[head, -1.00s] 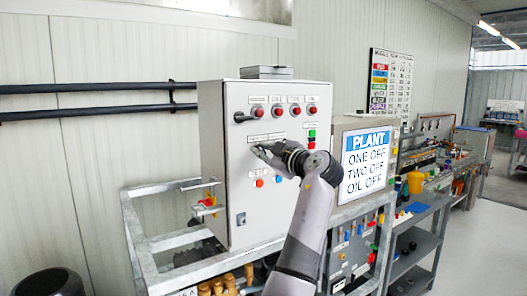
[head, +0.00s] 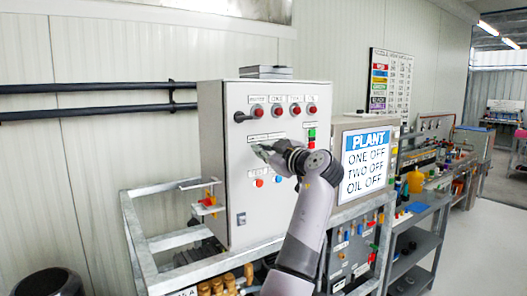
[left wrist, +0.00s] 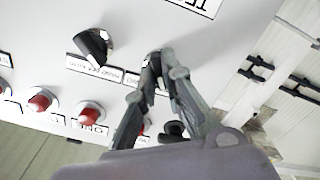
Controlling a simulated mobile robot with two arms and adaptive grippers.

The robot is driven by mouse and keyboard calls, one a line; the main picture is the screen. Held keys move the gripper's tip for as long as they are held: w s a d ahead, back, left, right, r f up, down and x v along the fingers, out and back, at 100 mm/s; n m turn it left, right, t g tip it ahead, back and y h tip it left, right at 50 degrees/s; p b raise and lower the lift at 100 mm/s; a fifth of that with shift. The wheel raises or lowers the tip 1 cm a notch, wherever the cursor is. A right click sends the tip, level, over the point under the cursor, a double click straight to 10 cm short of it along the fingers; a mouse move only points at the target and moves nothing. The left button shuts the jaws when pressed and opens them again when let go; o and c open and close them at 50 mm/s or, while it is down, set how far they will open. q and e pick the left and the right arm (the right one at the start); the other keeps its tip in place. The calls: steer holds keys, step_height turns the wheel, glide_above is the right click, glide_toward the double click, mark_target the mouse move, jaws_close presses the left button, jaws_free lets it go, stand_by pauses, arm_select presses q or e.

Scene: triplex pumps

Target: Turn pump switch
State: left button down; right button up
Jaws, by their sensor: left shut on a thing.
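My left gripper (head: 260,149) is at the front of the grey control cabinet (head: 238,205). In the left wrist view my left gripper (left wrist: 154,62) has its fingertips together at the panel, shut on a small dark pump switch that the fingers mostly hide. A second black selector switch (left wrist: 94,46) stands clear beside it, tilted, above a label strip. The display (head: 366,160) reads PLANT, ONE OFF, TWO OFF, OIL OFF. My right gripper is not in view.
Red lamps (head: 294,110) line the cabinet's upper front. A black handle (head: 241,117) sticks out at its upper left. Green and red buttons (head: 311,138) are right of my gripper. A metal frame (head: 150,262) carries the cabinet. Open floor (head: 480,245) lies at the right.

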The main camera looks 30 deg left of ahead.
arm_select(q)
steer(key=m, duration=0.6)
steer(key=shift+w+r+p, duration=0.1)
steer(key=shift+p, duration=0.25)
steer(key=shift+m, duration=0.3)
steer(key=c, duration=1.7)
jaws_free()
steer(key=shift+d, duration=0.1)
steer(key=v, duration=1.2)
